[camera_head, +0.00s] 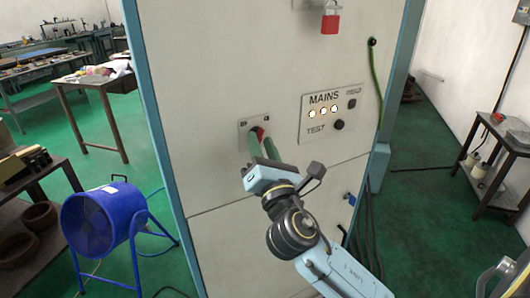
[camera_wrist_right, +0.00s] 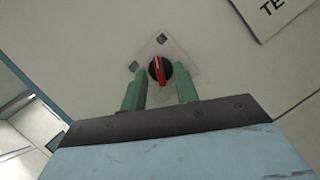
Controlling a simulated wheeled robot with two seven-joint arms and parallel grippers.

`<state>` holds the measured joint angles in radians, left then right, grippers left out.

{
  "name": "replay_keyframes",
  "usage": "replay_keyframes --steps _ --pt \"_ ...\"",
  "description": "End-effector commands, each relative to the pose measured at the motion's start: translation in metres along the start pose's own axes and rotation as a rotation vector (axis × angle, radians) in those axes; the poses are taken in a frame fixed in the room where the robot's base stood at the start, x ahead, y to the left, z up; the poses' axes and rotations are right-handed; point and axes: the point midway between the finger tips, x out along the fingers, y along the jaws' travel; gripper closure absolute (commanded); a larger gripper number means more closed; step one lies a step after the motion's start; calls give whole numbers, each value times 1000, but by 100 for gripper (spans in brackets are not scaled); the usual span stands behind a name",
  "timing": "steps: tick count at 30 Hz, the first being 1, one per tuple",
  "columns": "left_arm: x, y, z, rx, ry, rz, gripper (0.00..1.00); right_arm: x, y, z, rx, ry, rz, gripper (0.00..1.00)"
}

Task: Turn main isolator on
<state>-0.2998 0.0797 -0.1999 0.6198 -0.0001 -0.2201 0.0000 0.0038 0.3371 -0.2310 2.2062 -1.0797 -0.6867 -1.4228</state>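The main isolator is a red rotary handle on a black round base (camera_wrist_right: 158,68), on a small square plate (camera_head: 243,126) on the cabinet front. In the right wrist view the red handle stands nearly upright in the picture. Its red part (camera_head: 261,131) also shows in the head view, partly hidden by a finger. My right gripper (camera_head: 261,143) is at the plate with its green fingers apart, one on each side of the handle. In the wrist view gaps show between the fingers and the handle; I cannot tell their depth against it.
A MAINS panel (camera_head: 334,108) with three lit lamps and dark knobs is right of the isolator. A red padlock (camera_head: 330,22) hangs above. A green cable (camera_head: 376,80) runs down the cabinet's right side. A blue fan (camera_head: 100,217) stands on the floor at left.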

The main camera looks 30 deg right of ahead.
Motion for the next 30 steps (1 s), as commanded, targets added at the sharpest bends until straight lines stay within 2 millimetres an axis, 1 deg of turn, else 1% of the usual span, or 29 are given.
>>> replay_keyframes --steps 2,5,8,12,15,18,24,30 --pt "2 0 0 0 0 0 100 -6 0 -1 0 2 0 70" --pt "7 0 0 0 0 0 100 -19 -1 -2 1 3 -1 70" --pt "14 0 1 0 0 0 100 -40 -2 -4 2 4 -1 70" --pt "25 0 2 0 0 0 100 -74 -2 -4 3 4 -2 70" --pt "33 0 3 0 0 0 100 -97 -2 -4 2 4 -2 70" --pt "37 1 3 0 0 0 100 -113 -2 -2 2 3 -4 70" --pt "36 1 3 0 0 0 100 -130 0 0 2 1 -1 70" --pt "36 1 3 0 0 0 100 -134 0 0 0 0 0 70"
